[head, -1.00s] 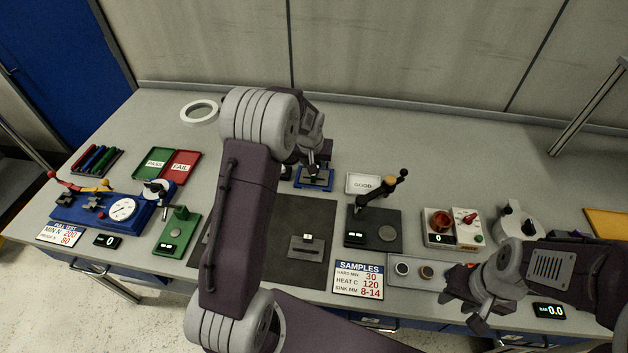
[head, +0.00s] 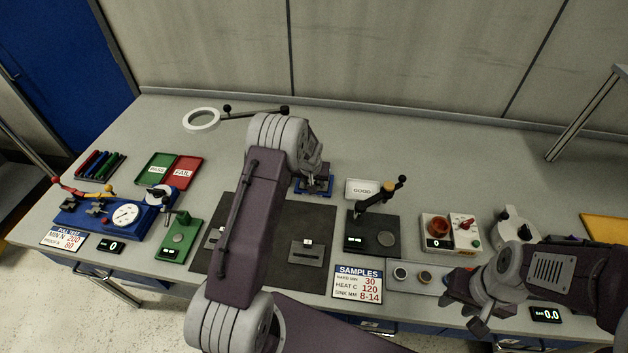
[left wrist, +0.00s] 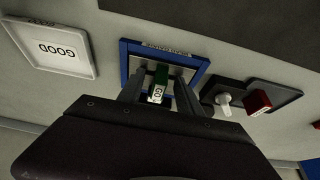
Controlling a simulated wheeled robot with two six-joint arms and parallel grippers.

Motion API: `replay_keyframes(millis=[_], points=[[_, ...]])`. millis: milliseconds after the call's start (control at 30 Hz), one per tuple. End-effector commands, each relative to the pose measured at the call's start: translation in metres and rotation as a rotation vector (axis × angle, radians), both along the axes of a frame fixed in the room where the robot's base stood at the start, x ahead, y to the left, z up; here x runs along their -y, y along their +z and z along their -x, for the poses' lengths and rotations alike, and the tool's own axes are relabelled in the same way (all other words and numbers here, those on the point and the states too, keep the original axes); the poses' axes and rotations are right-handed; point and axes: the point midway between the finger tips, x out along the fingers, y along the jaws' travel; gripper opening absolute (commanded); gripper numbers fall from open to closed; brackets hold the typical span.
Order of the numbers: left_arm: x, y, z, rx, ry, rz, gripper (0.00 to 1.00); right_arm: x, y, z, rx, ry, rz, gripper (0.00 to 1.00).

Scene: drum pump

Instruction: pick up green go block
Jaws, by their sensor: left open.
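The green GO block (left wrist: 160,84) stands in the blue-framed holder (left wrist: 125,62) in the left wrist view. Its white label reads GO. My left gripper (left wrist: 158,91) is open, with one finger on each side of the block; I cannot tell whether they touch it. In the head view the blue holder (head: 316,192) shows beneath my left gripper, which hides the block. My right gripper (head: 466,305) is over the front right of the bench; whether its jaws are open is unclear.
A red block (left wrist: 258,101) sits on a dark fixture beside the holder. A white GOOD tray (head: 363,188) is to the right of the holder. A dark mat (head: 310,222) lies in front. A white ring (head: 201,119) and bare bench are behind.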

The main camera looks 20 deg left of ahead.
Motion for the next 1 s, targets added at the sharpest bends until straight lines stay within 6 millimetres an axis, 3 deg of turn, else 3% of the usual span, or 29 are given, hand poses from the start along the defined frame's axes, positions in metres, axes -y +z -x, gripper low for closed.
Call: replay_keyframes(millis=[100, 233, 267, 633, 867, 1000], points=[[0.000, 0.000, 0.000, -0.001, 0.000, 0.000, 0.39, 0.000, 0.000, 0.000, 0.000, 0.000, 0.000, 0.36], [0.000, 0.000, 0.000, -0.001, 0.000, 0.000, 0.03, 0.000, 0.000, 0.000, 0.000, 0.000, 0.000, 0.36], [0.000, 0.000, 0.001, -0.001, 0.000, 0.000, 0.00, 0.000, 0.000, 0.000, 0.000, 0.000, 0.000, 0.36], [0.000, 0.004, 0.000, 0.000, -0.001, 0.000, 0.00, 0.000, -0.001, 0.000, 0.000, 0.000, 0.000, 0.36], [0.000, 0.038, -0.001, 0.005, 0.000, -0.001, 0.00, 0.000, -0.009, 0.000, 0.000, 0.000, 0.000, 0.36], [0.030, 0.056, 0.002, 0.002, -0.007, -0.001, 0.00, 0.000, -0.017, 0.000, 0.000, 0.000, 0.000, 0.36]])
